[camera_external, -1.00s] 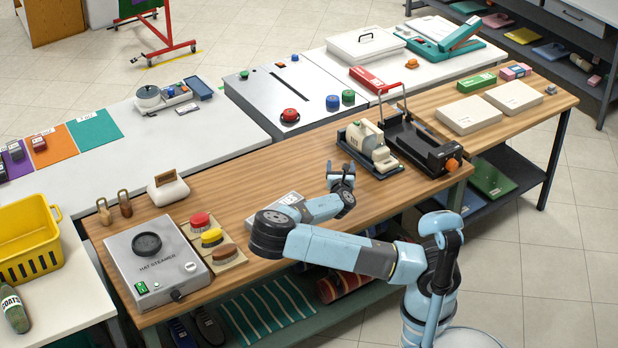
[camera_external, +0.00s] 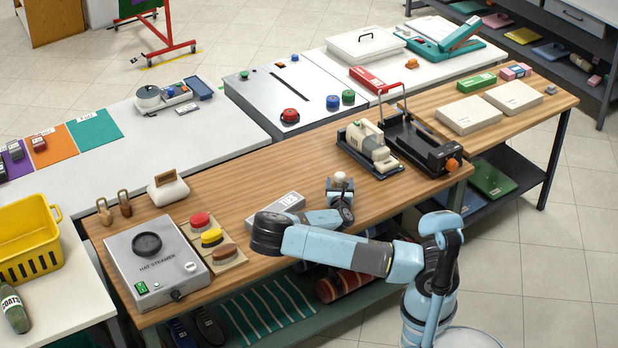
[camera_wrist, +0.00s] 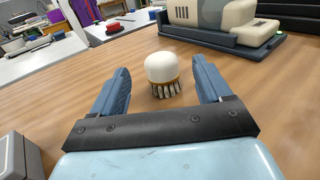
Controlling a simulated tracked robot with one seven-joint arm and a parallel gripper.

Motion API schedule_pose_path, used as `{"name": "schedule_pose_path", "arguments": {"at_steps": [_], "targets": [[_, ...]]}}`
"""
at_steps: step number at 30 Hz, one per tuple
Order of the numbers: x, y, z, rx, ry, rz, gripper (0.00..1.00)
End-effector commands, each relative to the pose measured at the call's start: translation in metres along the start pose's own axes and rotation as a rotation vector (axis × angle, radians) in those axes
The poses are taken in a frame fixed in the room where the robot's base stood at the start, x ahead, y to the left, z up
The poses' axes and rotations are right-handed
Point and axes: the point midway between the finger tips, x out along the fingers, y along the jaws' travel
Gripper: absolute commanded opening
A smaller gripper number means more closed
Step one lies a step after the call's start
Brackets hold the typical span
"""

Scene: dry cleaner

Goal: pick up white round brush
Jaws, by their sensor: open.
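In the wrist view my gripper (camera_wrist: 163,88) is open, low over the table. One blue finger is on each side of the brush, with a gap to both. The brush sits around the fingertips, not clasped.
A cream and dark machine (camera_external: 369,148) stands behind the brush. The hat steamer (camera_external: 157,262) and a block with coloured brushes are farther left. Bare wood surrounds the brush.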

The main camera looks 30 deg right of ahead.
Motion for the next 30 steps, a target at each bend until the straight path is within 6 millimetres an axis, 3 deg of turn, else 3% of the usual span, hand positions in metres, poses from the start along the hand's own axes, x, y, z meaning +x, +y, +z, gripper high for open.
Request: {"name": "schedule_pose_path", "arguments": {"at_steps": [10, 21, 30], "targets": [[0.044, -0.001, 0.0, 0.001, 0.0, -0.001, 0.78], [0.053, 0.0, 0.0, 0.0, 0.0, 0.0, 0.78], [0.052, 0.0, 0.0, 0.0, 0.0, 0.0, 0.51]]}}
